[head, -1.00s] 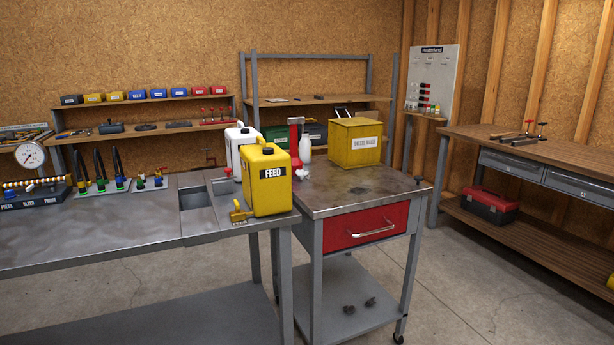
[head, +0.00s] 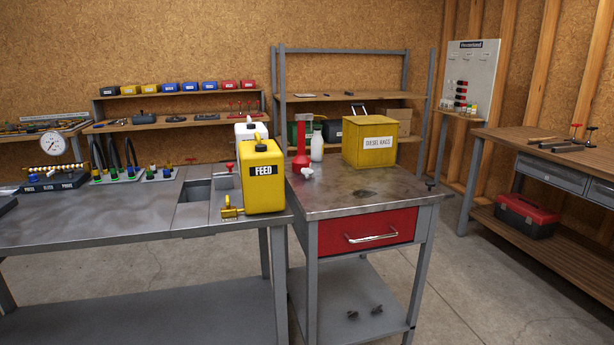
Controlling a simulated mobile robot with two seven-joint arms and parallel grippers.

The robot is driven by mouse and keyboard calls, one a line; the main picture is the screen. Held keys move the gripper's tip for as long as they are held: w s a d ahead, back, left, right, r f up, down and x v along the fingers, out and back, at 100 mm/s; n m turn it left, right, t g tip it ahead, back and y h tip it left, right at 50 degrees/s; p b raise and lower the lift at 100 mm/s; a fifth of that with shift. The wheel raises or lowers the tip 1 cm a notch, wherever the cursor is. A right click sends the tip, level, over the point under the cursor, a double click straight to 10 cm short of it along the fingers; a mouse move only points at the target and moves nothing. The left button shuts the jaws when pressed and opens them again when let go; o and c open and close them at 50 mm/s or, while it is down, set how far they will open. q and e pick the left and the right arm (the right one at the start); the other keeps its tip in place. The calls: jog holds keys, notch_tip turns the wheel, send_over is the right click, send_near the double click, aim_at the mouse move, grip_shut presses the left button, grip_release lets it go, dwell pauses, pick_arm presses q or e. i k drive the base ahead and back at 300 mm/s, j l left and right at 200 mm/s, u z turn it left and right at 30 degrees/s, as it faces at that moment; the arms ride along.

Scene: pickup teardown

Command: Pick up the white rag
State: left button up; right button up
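No white rag can be made out for certain. A small white item (head: 307,173) lies on the metal top of the cart (head: 350,198), at the foot of a red container (head: 301,150); it is too small to tell whether it is cloth. A yellow box (head: 377,140) with a white label that seems to read "DIESEL RAGS" stands at the back of the cart top. Its inside is hidden. Neither of my grippers is in view.
A yellow FEED can (head: 263,185) and a white can (head: 250,130) stand on the left bench (head: 120,215). A white bottle (head: 317,147) stands by the red container. A wooden bench (head: 560,160) is at right. The cart top's front and the floor at right are clear.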

aim_at(307, 173)
jog(key=i+l+u, duration=0.1)
jog(key=u, duration=0.25)
jog(key=i+l+u, duration=0.1)
jog(key=u, duration=0.25)
jog(key=l+u, duration=0.15)
jog(key=u, duration=0.15)
jog(key=i+l+u, duration=0.15)
jog(key=l, duration=0.15)
jog(key=l+u, duration=0.1)
jog(key=l, duration=0.2)
jog(key=i+l+u, duration=0.15)
jog(key=l, duration=0.15)
